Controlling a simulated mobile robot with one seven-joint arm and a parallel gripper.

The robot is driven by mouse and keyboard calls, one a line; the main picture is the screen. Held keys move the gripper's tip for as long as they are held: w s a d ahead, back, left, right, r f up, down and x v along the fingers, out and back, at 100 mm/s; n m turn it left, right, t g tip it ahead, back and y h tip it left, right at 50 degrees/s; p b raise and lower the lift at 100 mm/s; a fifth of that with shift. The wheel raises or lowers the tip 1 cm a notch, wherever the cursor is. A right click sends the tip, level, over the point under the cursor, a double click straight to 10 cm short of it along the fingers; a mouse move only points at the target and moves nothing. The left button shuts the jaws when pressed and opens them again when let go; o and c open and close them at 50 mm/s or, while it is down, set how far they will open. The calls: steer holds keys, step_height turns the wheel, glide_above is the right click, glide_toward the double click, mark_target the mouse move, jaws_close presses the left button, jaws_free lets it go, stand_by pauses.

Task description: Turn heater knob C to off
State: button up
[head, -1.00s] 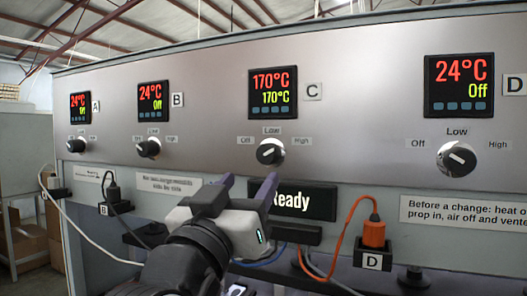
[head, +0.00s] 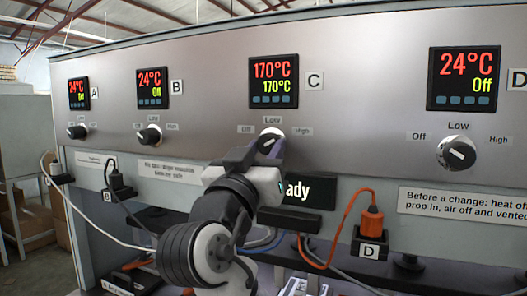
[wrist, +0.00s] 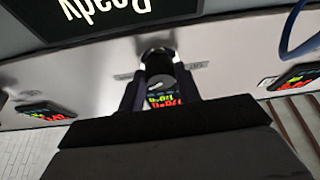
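Heater knob C (head: 270,136) is a black-faced round knob with a silver rim, under the C display (head: 274,82), which reads 170°C in red and 170°C in green. Off is labelled to its left, Low above and High to its right. My gripper (head: 263,148) is at the knob and covers its lower part. In the wrist view, upside down, the knob (wrist: 157,62) sits between the two dark fingers of my gripper (wrist: 160,88), which are apart. I cannot tell whether they touch it. The pointer of knob C is not clear.
Knobs A (head: 77,132), B (head: 149,135) and D (head: 458,153) flank it, their displays reading 24°C and Off. Below is a Ready screen (head: 310,191), partly hidden by my gripper. An orange plug and cable (head: 372,222) hang to the right. The panel around knob C is flat.

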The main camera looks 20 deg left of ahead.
steer(key=c, duration=0.4)
steer(key=shift+n, duration=0.5)
steer(key=n+y, duration=0.1)
steer(key=n, duration=0.1)
steer(key=n+y, duration=0.1)
steer(key=n, duration=0.1)
steer(key=n+g+y, duration=0.1)
steer(key=n, duration=0.1)
steer(key=shift+d+r+n+y, duration=0.15)
steer(key=shift+d+n+y, duration=0.15)
steer(key=shift+y, duration=0.1)
steer(key=n+p, duration=0.1)
steer(key=n, duration=0.1)
steer(key=n+g+y, duration=0.1)
steer(key=n, duration=0.2)
steer(key=n+g+y+p, duration=0.1)
steer(key=n, duration=0.2)
steer(key=shift+d+r+p, duration=0.15)
steer(key=shift+r+p, duration=0.15)
steer(key=n+g+p, duration=0.1)
steer(key=n, duration=0.2)
steer(key=n+g+p, duration=0.1)
steer(key=n, duration=0.2)
steer(key=shift+r+g, duration=0.2)
steer(key=shift+g, duration=0.2)
steer(key=n, duration=0.2)
steer(key=n+g+h, duration=0.1)
steer(key=n, duration=0.2)
steer(key=shift+r+g, duration=0.1)
steer(key=shift+g, duration=0.2)
